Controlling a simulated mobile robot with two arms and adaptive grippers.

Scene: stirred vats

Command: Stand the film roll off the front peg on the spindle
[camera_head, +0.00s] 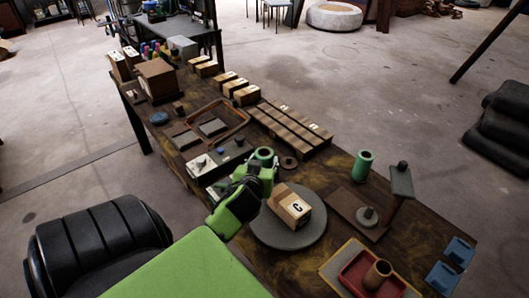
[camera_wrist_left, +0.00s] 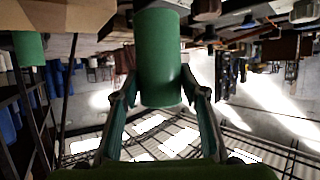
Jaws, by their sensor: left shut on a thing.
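A green film roll (camera_head: 263,154) with an open hollow end is held by my left gripper (camera_head: 254,174), above the table beside the round grey plate. In the left wrist view the held roll (camera_wrist_left: 158,55) sits between the two fingers (camera_wrist_left: 160,92), which are shut on it. A second green roll (camera_head: 363,166) stands upright on the table to the right, apart from the gripper. A brown board (camera_head: 345,207) carries a grey disc with a short dark knob (camera_head: 369,212); I cannot tell whether this is the spindle. My right gripper is out of view.
A box marked C (camera_head: 291,205) stands on the round grey plate (camera_head: 268,233), just right of my gripper. A red tray (camera_head: 358,275) holds a brown cylinder (camera_head: 378,274). Long brown boxes (camera_head: 290,128) lie behind.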

